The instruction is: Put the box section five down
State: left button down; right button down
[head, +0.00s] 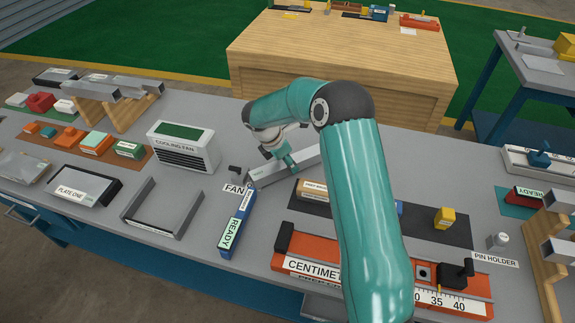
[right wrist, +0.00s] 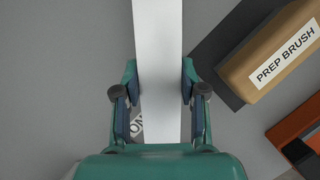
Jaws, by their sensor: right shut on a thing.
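The box section (head: 268,177) is a long pale grey metal bar. It lies level at or just above the grey bench, right of the FAN label; I cannot tell whether it touches the bench. My right gripper (head: 287,163) comes down over it from above and is shut on it. In the right wrist view the bar (right wrist: 158,50) runs straight between the two fingers of the gripper (right wrist: 159,95), and part of a printed label shows beside its near end. My arm hides part of the bar in the head view. My left gripper is out of view.
A prep brush block (right wrist: 275,55) lies on a dark mat close to the right of the bar. The cooling fan (head: 185,146) stands to the left. A blue READY block (head: 237,222) and an orange centimetre scale (head: 300,262) lie nearer. Other bars rest on a wooden rack (head: 120,112).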

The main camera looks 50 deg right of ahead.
jog(key=shift+f, duration=0.8)
jog(key=c, duration=0.7)
grip_release()
jog(key=shift+o, duration=0.2)
